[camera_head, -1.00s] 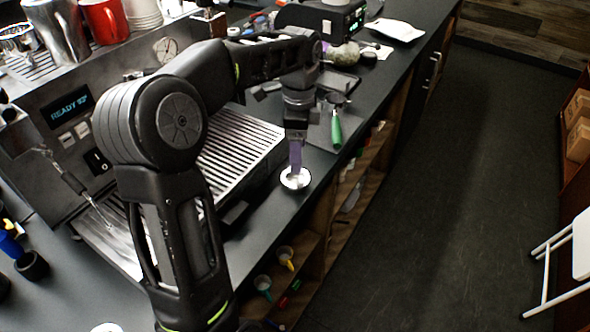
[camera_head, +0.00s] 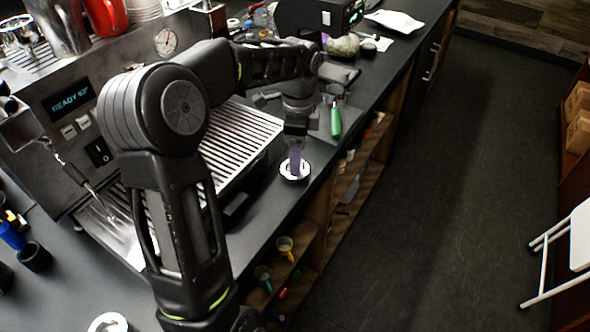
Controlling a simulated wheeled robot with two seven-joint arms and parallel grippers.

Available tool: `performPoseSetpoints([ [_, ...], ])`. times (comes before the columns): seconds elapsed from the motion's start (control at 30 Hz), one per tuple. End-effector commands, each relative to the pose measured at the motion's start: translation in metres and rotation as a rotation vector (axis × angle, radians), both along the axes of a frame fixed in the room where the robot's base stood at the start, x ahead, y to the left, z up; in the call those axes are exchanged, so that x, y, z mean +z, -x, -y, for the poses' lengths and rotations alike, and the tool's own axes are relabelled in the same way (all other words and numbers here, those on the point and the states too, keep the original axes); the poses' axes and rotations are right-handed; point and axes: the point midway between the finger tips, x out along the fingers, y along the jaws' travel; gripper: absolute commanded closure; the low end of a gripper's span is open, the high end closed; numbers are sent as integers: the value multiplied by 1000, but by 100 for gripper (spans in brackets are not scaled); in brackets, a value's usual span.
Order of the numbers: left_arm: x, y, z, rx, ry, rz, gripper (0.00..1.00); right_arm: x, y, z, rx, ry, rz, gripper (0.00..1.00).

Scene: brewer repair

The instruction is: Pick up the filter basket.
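A small round silver metal piece (camera_head: 304,170), which looks like the filter basket, is on the dark counter near its front edge, right of the slatted drip tray. A dark rim or shadow shows around it. My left gripper (camera_head: 296,172) points straight down over it, with purplish fingers reaching into or just above its middle. The fingers overlap in this view, so their gap is hidden. I cannot tell whether they touch the basket or whether it is off the counter. My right gripper is out of view.
The espresso machine (camera_head: 70,98) stands at left, with its drip tray (camera_head: 235,140) close beside my wrist. A green-handled tool (camera_head: 336,122) lies just behind the gripper. Another silver ring (camera_head: 108,323) is at the bottom left. Shelves with small funnels (camera_head: 284,245) lie below the counter edge.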

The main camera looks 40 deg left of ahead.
Motion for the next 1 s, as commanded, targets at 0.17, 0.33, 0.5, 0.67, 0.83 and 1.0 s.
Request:
performPoseSetpoints([
  [0.17, -26, 2, 0, 1, 3, -4, 29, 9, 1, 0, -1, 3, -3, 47],
  [0.33, -41, 1, 0, 0, 0, 0, 29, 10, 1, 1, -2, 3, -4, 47],
  [0.5, -42, 1, 0, 0, 1, 1, 29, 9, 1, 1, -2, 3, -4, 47],
  [0.67, -42, 1, 0, 0, 1, 1, 29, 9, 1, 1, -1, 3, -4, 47],
  [0.83, -42, 1, 0, 0, 1, 1, 29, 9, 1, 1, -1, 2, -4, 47],
  [1.0, -42, 1, 0, 0, 1, 1, 36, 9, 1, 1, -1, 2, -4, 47],
])
